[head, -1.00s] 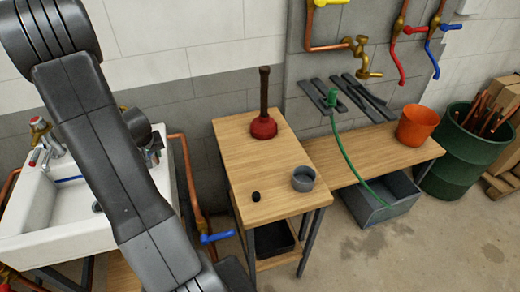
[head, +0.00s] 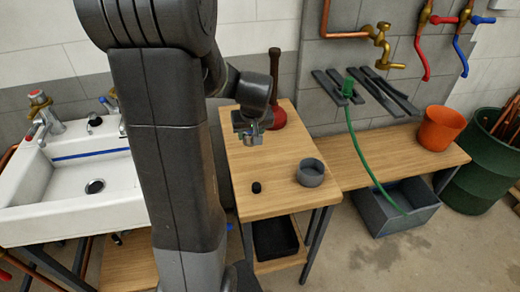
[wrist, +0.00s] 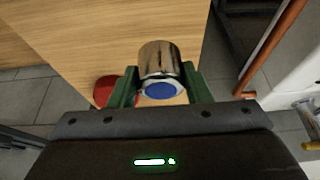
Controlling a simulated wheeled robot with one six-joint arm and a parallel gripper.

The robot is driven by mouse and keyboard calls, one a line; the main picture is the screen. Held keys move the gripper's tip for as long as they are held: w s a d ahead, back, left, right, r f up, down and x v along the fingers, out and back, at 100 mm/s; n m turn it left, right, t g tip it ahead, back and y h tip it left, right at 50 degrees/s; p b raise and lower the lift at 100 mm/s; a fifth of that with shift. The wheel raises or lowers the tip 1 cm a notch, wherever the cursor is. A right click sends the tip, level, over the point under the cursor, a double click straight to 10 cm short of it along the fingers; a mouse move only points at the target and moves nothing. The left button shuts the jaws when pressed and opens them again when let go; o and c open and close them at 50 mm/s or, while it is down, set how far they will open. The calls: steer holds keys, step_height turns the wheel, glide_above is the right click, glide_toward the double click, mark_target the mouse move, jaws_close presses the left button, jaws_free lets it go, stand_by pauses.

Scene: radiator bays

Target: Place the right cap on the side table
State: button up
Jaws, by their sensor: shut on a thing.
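My gripper (wrist: 158,88) is shut on a shiny chrome cap (wrist: 160,58) with a blue disc on its near end, one green finger at each side. In the head view my gripper (head: 250,128) hangs over the back left part of the wooden side table (head: 262,208). The cap is mostly hidden there, and its height above the top is hard to tell. On the table stand a red plunger (head: 277,116) at the back, a grey round dish (head: 311,173) at the right and a small black piece (head: 256,187) at the front.
A white sink (head: 75,190) with taps is at the left, partly behind my arm. A lower bench (head: 375,157) with an orange bucket (head: 441,128) adjoins on the right. A black tray (head: 275,239) sits on the table's lower shelf.

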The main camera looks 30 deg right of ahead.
step_height(320, 180, down, 8)
steer(key=shift+r, duration=0.25)
steer(key=shift+w+f+b, duration=0.1)
steer(key=shift+f+b, duration=0.05)
steer(key=shift+b, duration=0.15)
steer(key=o, duration=1)
steer(key=shift+r, duration=0.35)
steer(key=p+v, duration=0.1)
steer(key=v, duration=1)
steer(key=shift+s+r, duration=0.25)
steer(key=shift+r, duration=0.05)
